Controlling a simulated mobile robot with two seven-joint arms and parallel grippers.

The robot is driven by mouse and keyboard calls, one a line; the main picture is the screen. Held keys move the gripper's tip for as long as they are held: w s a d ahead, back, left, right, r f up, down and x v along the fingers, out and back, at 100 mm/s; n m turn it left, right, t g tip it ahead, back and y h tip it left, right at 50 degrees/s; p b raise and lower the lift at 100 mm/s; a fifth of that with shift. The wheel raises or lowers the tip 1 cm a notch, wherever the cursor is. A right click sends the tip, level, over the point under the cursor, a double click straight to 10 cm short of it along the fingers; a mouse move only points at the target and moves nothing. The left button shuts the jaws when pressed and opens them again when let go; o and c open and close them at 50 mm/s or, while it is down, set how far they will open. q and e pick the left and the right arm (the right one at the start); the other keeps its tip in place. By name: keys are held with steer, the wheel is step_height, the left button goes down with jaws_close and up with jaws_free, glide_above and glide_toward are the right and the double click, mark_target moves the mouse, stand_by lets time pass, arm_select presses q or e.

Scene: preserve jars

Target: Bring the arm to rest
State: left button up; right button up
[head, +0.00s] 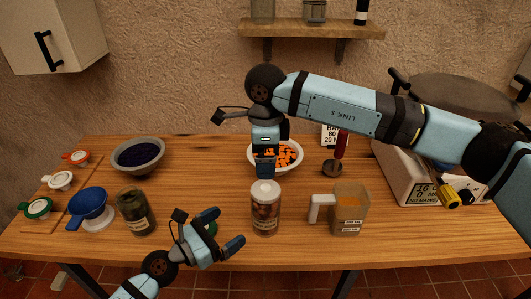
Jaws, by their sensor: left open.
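My left gripper (228,227) is open and empty at the front of the wooden table (330,250), between a dark jar (137,212) and a jar with a white lid (265,208). A small green thing (211,228) shows partly behind its fingers; I cannot tell whether they touch. My right arm reaches in from the right, and its gripper (265,170) points down in front of a white bowl of orange pieces (289,157), above and behind the white-lidded jar. Its fingers are seen edge-on, so their opening is unclear.
A measuring jug (349,209) stands right of the white-lidded jar. A blue funnel (88,205), a bowl of dark berries (138,155) and several lids (38,208) are at left. A red-handled tool (336,155) and a scale (412,180) are at right.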

arm_select(q)
steer(key=shift+v, duration=0.9)
